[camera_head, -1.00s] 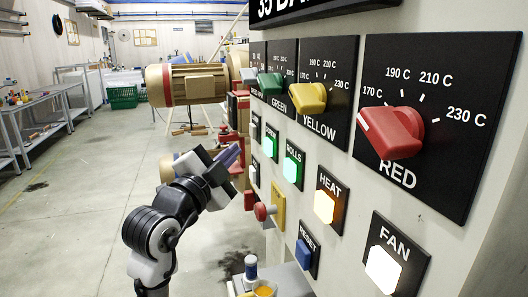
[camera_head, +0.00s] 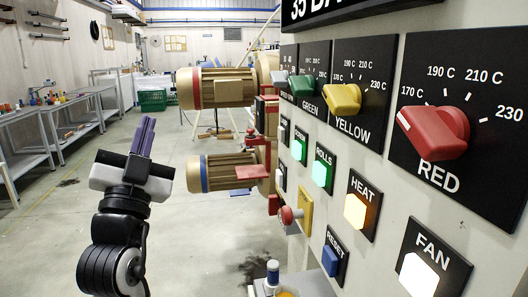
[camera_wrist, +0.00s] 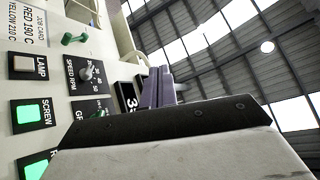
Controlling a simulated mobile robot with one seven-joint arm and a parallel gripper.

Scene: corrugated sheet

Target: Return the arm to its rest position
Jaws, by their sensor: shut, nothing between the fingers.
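My gripper (camera_head: 143,137) is at the left in the head view, raised with its purple fingers pointing up and shut together with nothing between them. It stands apart from the control panel (camera_head: 375,185), with open floor behind it. In the wrist view the purple fingers (camera_wrist: 158,88) also show pressed together, with the panel to the left and the roof to the right.
The panel carries a red knob (camera_head: 436,132), a yellow knob (camera_head: 342,99), a green knob (camera_head: 301,88) and lit buttons. A red emergency button (camera_head: 288,215) sticks out low. Tan motors (camera_head: 222,171) stand behind.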

